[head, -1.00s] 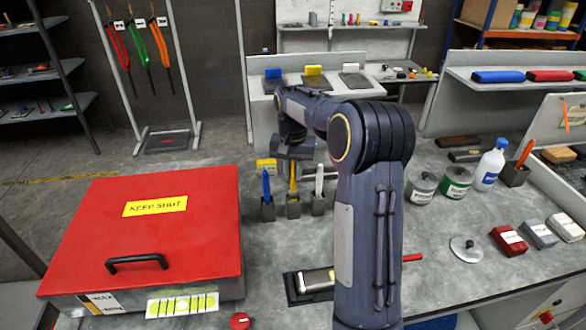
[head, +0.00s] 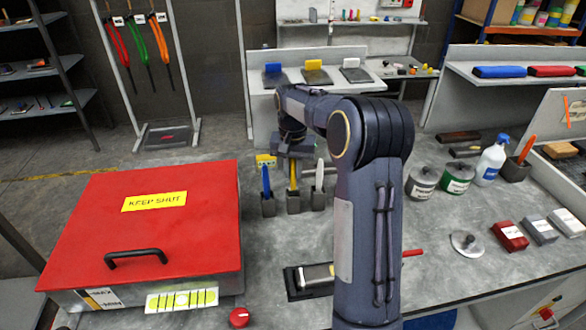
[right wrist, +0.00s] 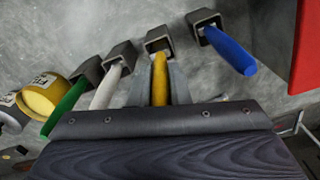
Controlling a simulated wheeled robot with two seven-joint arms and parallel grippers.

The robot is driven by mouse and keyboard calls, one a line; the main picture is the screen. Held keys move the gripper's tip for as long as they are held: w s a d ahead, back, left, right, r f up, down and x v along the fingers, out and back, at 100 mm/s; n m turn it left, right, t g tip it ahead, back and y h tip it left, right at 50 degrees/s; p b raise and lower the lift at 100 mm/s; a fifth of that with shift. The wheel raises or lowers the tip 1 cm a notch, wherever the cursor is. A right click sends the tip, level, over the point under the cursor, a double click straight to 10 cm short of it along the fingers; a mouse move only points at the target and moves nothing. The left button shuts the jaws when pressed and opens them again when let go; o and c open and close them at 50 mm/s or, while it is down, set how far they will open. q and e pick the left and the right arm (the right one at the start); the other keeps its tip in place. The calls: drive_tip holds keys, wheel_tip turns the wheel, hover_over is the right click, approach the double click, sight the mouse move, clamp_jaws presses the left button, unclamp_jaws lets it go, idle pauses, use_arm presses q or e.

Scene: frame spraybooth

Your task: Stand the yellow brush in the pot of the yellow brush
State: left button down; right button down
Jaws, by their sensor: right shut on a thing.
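My right gripper (head: 293,160) is shut on the yellow brush (right wrist: 160,82), which also shows below it in the head view (head: 293,176). The brush is upright, and its lower end meets the mouth of its dark grey square pot (right wrist: 158,41), also seen in the head view (head: 293,203). The brush's lower end looks inside the pot mouth; how deep it goes is hidden. My left gripper is in neither view.
A blue brush (head: 266,180) and a white brush (head: 319,176) stand in pots close on either side. A green brush (right wrist: 65,107) stands beyond the white one. A red-lidded box (head: 150,220) is at left. Tins (head: 422,183) stand at right.

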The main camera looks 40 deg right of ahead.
drive_tip(key=shift+f, duration=0.55)
drive_tip(key=c, duration=1.3)
unclamp_jaws()
wheel_tip(320, 180, up, 7)
drive_tip(key=shift+r+b, duration=0.2)
drive_tip(key=shift+b, duration=0.2)
drive_tip(key=shift+r, duration=0.25)
drive_tip(key=shift+s, duration=0.1)
